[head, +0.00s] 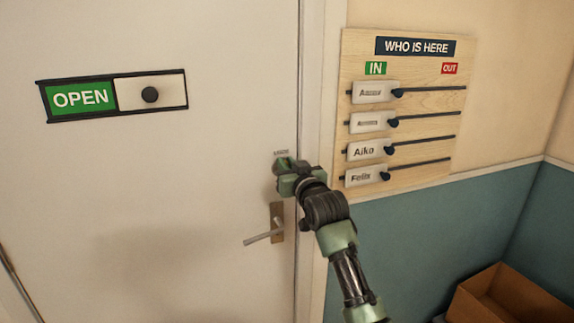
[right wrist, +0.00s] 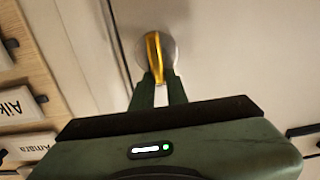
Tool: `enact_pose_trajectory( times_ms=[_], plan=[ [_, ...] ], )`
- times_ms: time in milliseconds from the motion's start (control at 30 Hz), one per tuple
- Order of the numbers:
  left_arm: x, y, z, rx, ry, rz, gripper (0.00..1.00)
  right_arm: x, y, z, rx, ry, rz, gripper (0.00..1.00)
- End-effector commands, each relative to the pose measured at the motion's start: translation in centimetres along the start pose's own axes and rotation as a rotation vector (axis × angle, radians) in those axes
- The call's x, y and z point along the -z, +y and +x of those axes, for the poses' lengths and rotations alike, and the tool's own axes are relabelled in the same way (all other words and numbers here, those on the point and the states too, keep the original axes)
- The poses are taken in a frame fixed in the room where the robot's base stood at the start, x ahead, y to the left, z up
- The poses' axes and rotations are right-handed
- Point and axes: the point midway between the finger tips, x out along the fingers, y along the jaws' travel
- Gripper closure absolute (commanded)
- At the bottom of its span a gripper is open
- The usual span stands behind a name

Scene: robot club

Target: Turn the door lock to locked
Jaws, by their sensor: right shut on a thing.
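The white door (head: 170,200) fills the left of the head view. My right gripper (head: 284,166) is at the door's right edge, above the handle, and hides the lock there. In the right wrist view, the lock's gold thumb-turn (right wrist: 153,52) stands out from a round silver plate (right wrist: 170,48) on the door. The fingertips of my right gripper (right wrist: 158,82) are shut on the near end of the thumb-turn. A small label (head: 281,152) sits just above the gripper; its words are too small to read surely. My left gripper is not in view.
A lever handle (head: 264,236) is below the gripper. A sliding sign (head: 82,98) on the door shows OPEN. A wooden name board (head: 430,103) with several sliders hangs right of the door frame. A cardboard box (head: 505,297) stands at the lower right.

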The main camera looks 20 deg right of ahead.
Motion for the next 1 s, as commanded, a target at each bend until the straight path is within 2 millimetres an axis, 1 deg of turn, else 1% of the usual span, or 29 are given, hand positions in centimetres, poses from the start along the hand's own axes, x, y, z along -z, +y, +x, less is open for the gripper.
enact_pose_trajectory(
  times_ms=[167, 367, 1000],
  plan=[
    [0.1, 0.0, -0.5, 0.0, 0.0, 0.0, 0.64, 0.1, 0.1, 0.0, 0.001, -0.002, 0.056, 1.0],
    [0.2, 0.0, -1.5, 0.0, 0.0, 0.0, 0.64, 0.1, 0.5, 0.0, 0.0, -0.002, 0.186, 1.0],
    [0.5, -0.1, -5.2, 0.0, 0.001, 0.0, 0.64, -0.6, 2.0, 0.0, -0.001, -0.002, 0.789, 1.0]
  ],
)
